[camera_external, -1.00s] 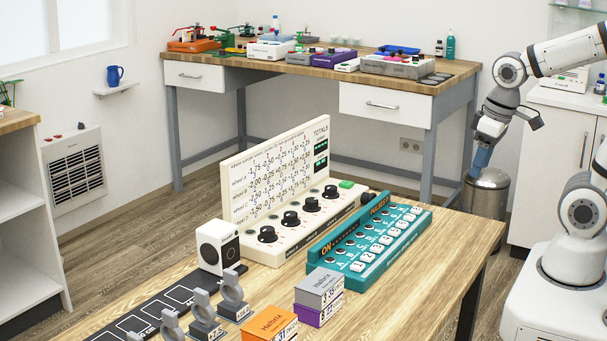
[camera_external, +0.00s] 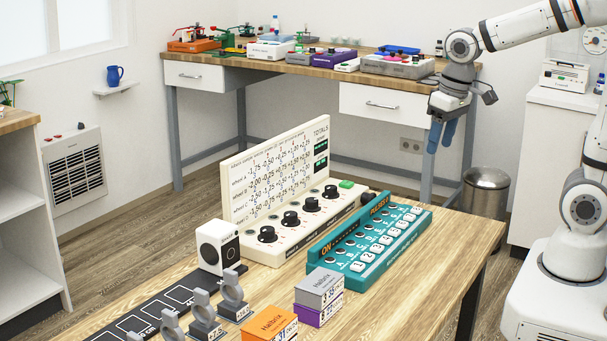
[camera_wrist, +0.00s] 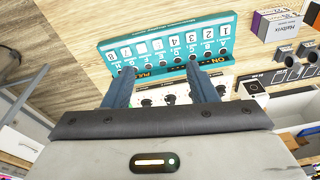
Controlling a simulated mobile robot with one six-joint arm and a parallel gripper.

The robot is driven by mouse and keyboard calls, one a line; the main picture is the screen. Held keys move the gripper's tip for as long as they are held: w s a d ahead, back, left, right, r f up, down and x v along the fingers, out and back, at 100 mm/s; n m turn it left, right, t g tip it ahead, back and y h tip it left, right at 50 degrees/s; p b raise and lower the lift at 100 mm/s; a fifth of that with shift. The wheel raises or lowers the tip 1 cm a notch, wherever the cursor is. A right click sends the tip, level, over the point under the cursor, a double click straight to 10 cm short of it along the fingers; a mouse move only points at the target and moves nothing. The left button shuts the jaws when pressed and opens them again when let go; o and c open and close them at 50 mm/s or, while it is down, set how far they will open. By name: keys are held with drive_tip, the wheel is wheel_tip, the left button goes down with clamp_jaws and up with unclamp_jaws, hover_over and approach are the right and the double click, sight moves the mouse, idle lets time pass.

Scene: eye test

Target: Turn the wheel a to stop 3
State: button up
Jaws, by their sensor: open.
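The cream panel (camera_external: 276,246) stands on the near wooden table, with an upright back board (camera_external: 265,180) printed with rows for several wheels. A row of black wheels runs along it: the nearest wheel (camera_external: 267,234), then another (camera_external: 290,218), and more toward the far end. Their own labels and pointer settings are too small to read, so I cannot tell which is wheel a. My gripper (camera_external: 440,143) is open and empty, high above and behind the table's far right end, apart from the panel. In the wrist view, some wheels (camera_wrist: 170,99) show between its blue fingers, partly hidden by the gripper body.
A teal button box (camera_external: 358,264) lies right of the panel. A white speaker-like box (camera_external: 218,246), grey ring stands (camera_external: 204,310), and orange (camera_external: 270,325) and grey (camera_external: 319,287) boxes stand nearer. A back bench (camera_external: 320,72) holds devices. The table's right part is clear.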

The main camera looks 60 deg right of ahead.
drive_tip(key=w+a+m+p, duration=0.1)
drive_tip(key=w+a+m, duration=0.15)
drive_tip(key=w, duration=0.95)
drive_tip(key=m+g+p, duration=0.2)
drive_tip(key=m+p, duration=0.1)
drive_tip(key=m, duration=0.2)
hover_over(267, 229)
drive_tip(key=f, duration=1.4)
drive_tip(key=shift+s+d, duration=0.1)
drive_tip(key=shift+d, duration=0.1)
drive_tip(key=shift+a+f, duration=0.1)
drive_tip(key=shift+f, duration=0.1)
wheel_tip(267, 229, down, 8)
drive_tip(key=shift+r+p, duration=0.15)
drive_tip(key=shift+p, duration=0.5)
